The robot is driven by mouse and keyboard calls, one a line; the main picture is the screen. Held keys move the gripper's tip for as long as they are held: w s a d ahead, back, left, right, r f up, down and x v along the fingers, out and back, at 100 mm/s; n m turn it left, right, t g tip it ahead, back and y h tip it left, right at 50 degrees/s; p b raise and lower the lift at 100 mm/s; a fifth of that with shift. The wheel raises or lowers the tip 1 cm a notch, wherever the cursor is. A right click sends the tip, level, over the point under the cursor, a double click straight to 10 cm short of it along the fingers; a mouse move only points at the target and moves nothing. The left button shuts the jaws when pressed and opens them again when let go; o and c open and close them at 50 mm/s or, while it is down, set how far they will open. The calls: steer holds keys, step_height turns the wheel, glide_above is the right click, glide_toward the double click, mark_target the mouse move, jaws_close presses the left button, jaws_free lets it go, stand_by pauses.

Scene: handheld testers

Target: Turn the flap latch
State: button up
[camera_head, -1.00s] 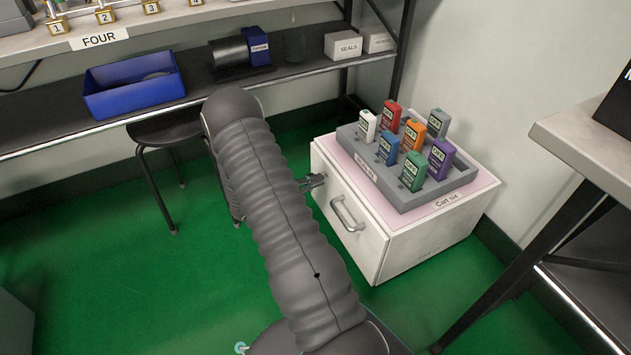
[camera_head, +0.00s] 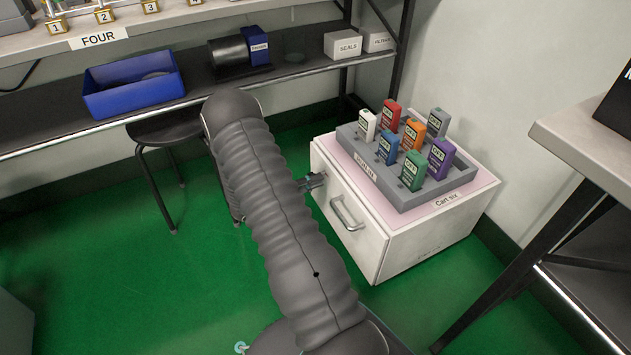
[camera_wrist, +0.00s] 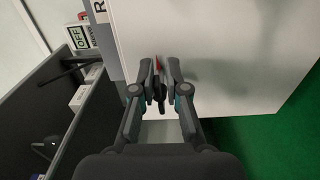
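The flap latch (camera_wrist: 157,78) is a small dark piece with a red edge, on the white face of the low cart in the wrist view. My gripper (camera_wrist: 160,76) has its two dark fingers close along both sides of it, with little space between them. I cannot tell whether both fingertips touch it. In the head view my gripper (camera_head: 315,181) is at the upper left part of the cart's front, and the latch is hidden there.
The white cart (camera_head: 400,255) has a drawer handle (camera_head: 347,213) below my gripper. On top, a grey rack (camera_head: 458,183) holds several coloured handheld testers. A black stool (camera_head: 165,128) and a shelf with a blue bin (camera_head: 135,98) stand left. Green floor is open in front.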

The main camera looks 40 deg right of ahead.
steer(key=shift+o, duration=0.8)
steer(key=shift+w, duration=0.2)
steer(key=shift+s, duration=0.1)
steer(key=v, duration=1.2)
steer(key=shift+r, duration=0.1)
